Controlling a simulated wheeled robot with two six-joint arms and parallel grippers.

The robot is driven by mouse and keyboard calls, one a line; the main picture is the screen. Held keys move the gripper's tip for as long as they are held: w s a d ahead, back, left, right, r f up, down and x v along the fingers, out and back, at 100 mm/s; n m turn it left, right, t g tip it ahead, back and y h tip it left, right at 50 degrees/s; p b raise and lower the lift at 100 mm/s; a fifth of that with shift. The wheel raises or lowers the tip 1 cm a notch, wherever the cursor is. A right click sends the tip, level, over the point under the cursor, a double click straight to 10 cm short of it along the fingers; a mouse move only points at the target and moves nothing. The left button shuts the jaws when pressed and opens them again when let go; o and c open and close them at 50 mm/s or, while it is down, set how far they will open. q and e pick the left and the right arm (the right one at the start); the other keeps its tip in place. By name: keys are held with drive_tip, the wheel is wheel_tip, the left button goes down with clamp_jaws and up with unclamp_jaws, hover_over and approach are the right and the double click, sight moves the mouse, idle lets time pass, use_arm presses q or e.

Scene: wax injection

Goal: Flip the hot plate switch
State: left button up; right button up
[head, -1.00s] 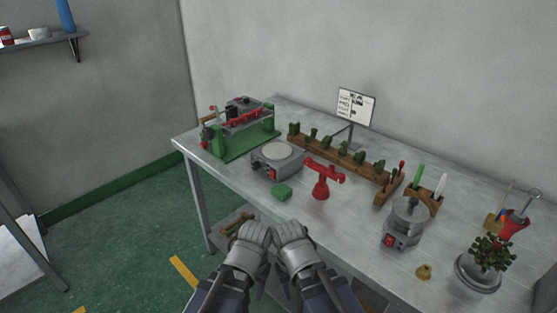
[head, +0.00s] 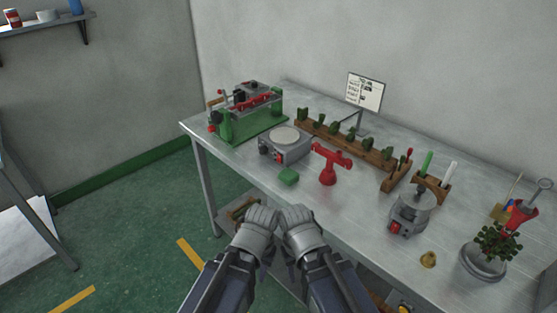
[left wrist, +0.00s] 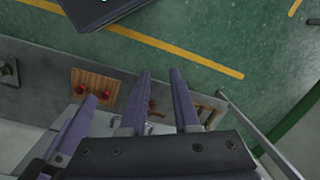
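The hot plate (head: 285,145) is a grey box with a round pale top, on the metal table left of the middle in the head view. A small red switch (head: 279,157) shows on its front face. My left gripper (head: 262,216) and right gripper (head: 296,216) are side by side at the table's near edge, apart from the hot plate and nearer to me. In the left wrist view, the left gripper's fingers (left wrist: 160,82) are spread with nothing between them. The right gripper's fingers are too small to read.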

use_arm(q)
clamp_jaws()
idle(1.4)
